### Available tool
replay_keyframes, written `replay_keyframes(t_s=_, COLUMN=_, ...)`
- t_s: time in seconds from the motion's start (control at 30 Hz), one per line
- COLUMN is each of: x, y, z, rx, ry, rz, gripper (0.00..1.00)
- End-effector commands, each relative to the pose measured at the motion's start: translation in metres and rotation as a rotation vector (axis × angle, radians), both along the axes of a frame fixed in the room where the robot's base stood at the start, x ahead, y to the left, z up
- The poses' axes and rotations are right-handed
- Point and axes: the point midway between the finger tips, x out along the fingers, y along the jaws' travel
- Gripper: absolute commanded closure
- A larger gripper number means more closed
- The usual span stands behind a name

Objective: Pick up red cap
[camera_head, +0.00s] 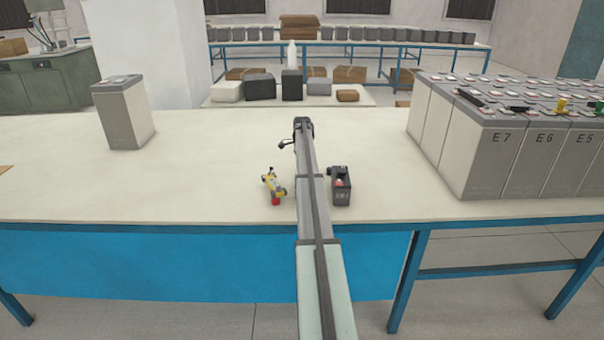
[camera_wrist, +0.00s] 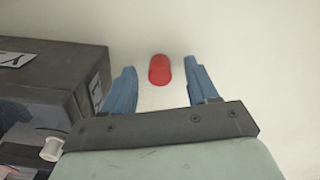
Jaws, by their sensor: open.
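The red cap (camera_wrist: 159,70) is a small, rounded red piece on the pale tabletop in the wrist view. It appears between the two blue fingers of my gripper (camera_wrist: 160,88), with clear space on both sides. The gripper is open and holds nothing. I cannot tell how far the fingertips are above the cap. In the head view a small red piece (camera_head: 275,201), likely the same cap, shows just below a yellow and grey object (camera_head: 272,183) left of my arm. I cannot clearly make out the fingers in the head view.
A dark box (camera_head: 341,187) stands right of my arm; in the wrist view a dark box (camera_wrist: 60,85) is close to the left finger. A grey-topped battery (camera_head: 124,112) stands at left. Battery rows (camera_head: 495,155) fill the right. The table (camera_head: 200,180) between is mostly clear.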

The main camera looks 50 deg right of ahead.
Motion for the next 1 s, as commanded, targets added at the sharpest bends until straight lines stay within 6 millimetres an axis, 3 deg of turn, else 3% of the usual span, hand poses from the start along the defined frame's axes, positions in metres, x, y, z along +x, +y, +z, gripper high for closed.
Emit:
replay_keyframes(t_s=0.3, x=0.0, y=-0.0001, z=-0.0058, rx=0.0, ry=-0.001, rz=0.0, gripper=0.44)
replay_keyframes(t_s=0.9, x=-0.0001, y=-0.0001, z=-0.0057, rx=0.0, ry=-0.001, rz=0.0, gripper=1.0)
replay_keyframes(t_s=1.0, x=-0.0001, y=-0.0001, z=-0.0057, rx=0.0, ry=-0.001, rz=0.0, gripper=1.0)
